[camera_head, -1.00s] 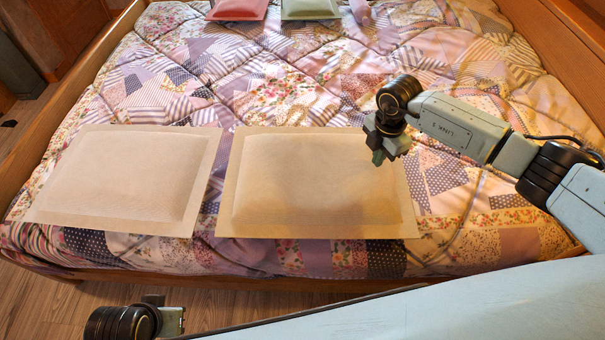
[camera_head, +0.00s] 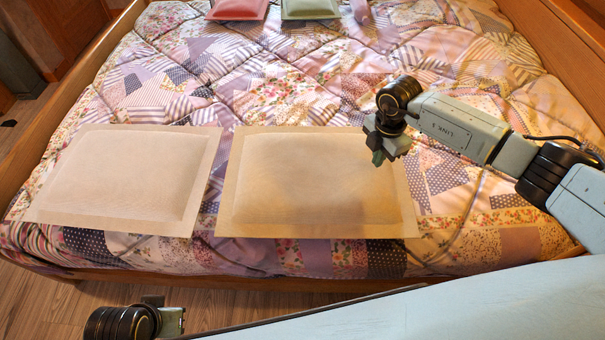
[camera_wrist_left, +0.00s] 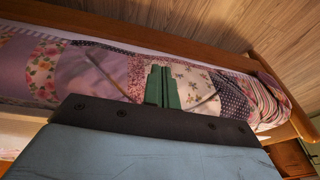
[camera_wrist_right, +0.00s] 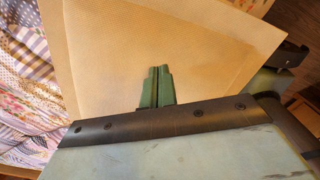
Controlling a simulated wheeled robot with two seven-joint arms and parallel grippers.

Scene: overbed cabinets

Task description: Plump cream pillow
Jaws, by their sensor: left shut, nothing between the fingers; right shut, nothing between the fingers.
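Two cream pillows with flat borders lie side by side near the front edge of the bed, the left cream pillow (camera_head: 125,180) and the right cream pillow (camera_head: 310,190). My right gripper (camera_head: 378,157) is shut and empty above the right pillow's upper right corner. In the right wrist view its green fingers (camera_wrist_right: 156,87) sit together in front of cream fabric (camera_wrist_right: 110,60); I cannot tell whether they touch it. My left gripper (camera_head: 180,322) is low at the bottom left, in front of the bed. Its fingers (camera_wrist_left: 162,87) are shut and empty, facing the quilt's side.
A patchwork quilt (camera_head: 260,85) covers the bed. A red cushion (camera_head: 238,9) and a green cushion (camera_head: 310,9) lie at the far end. Wooden bed rails (camera_head: 75,75) run along the sides. Wood floor (camera_head: 40,310) shows at lower left.

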